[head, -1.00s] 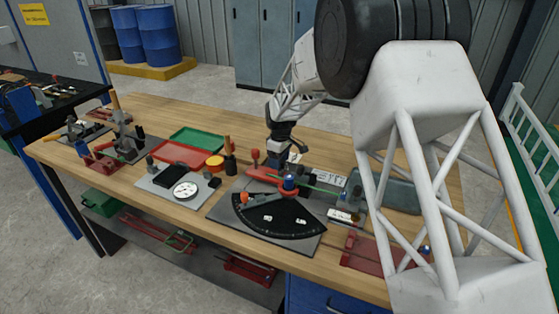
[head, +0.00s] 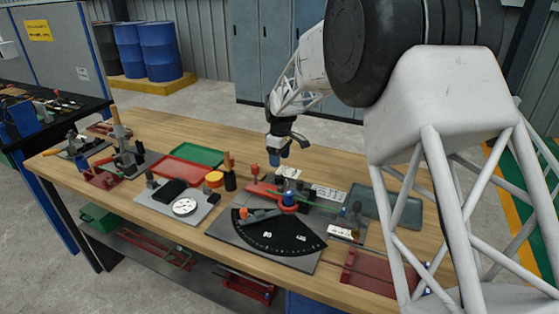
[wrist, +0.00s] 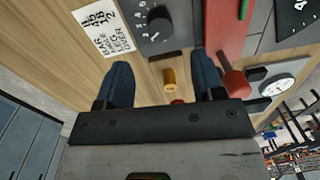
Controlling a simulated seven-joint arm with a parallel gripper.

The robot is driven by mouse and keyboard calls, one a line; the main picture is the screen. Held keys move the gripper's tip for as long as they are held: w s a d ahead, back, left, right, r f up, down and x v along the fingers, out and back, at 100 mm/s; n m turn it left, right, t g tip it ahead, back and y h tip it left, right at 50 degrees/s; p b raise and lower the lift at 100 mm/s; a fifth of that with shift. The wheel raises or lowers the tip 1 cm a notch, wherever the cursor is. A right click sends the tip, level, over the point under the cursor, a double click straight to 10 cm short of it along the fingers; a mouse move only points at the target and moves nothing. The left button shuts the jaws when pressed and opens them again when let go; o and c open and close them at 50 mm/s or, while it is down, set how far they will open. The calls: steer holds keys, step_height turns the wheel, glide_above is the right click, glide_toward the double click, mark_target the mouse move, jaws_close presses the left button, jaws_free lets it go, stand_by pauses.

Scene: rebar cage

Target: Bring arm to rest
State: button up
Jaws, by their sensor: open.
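My gripper (head: 280,156) hangs in the air above the far side of the wooden bench, fingers pointing down, behind the bending fixture with the black quadrant scale (head: 280,233). In the wrist view my gripper (wrist: 160,66) shows two blue fingers spread wide apart with nothing held between them. A small yellow-orange cylinder (wrist: 169,79) shows in the gap, lower down on the bench and apart from the fingers. My white lattice arm (head: 440,90) fills the right side of the head view and hides part of the bench there.
A red lever (head: 262,190) and blue knob (head: 289,197) sit on the fixture. A dial gauge (head: 184,207), red tray (head: 178,172), green tray (head: 200,155) and grey tray (head: 397,208) lie around it.

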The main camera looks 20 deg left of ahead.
stand_by(0.4)
steer(key=s+d+r+m, duration=0.35)
steer(key=d+r, duration=0.25)
steer(key=d, duration=0.5)
steer(key=s+d+r+m+t, duration=0.15)
steer(key=s+d+r, duration=0.4)
steer(key=d, duration=0.55)
steer(key=s+d+r+m, duration=0.35)
steer(key=d+r, duration=0.25)
steer(key=d, duration=0.6)
steer(key=s+d+r+m, duration=0.2)
steer(key=s+d+m, duration=0.2)
steer(key=s+d, duration=1)
steer(key=s+d+f+m, duration=0.2)
steer(key=s+d, duration=0.1)
steer(key=s, duration=0.6)
steer(key=s+d+f+m+t, duration=0.1)
steer(key=s+d+f+m, duration=0.1)
steer(key=s, duration=0.6)
steer(key=shift+s+d+m, duration=0.35)
steer(key=shift+d+m, duration=0.1)
steer(key=shift+d, duration=0.55)
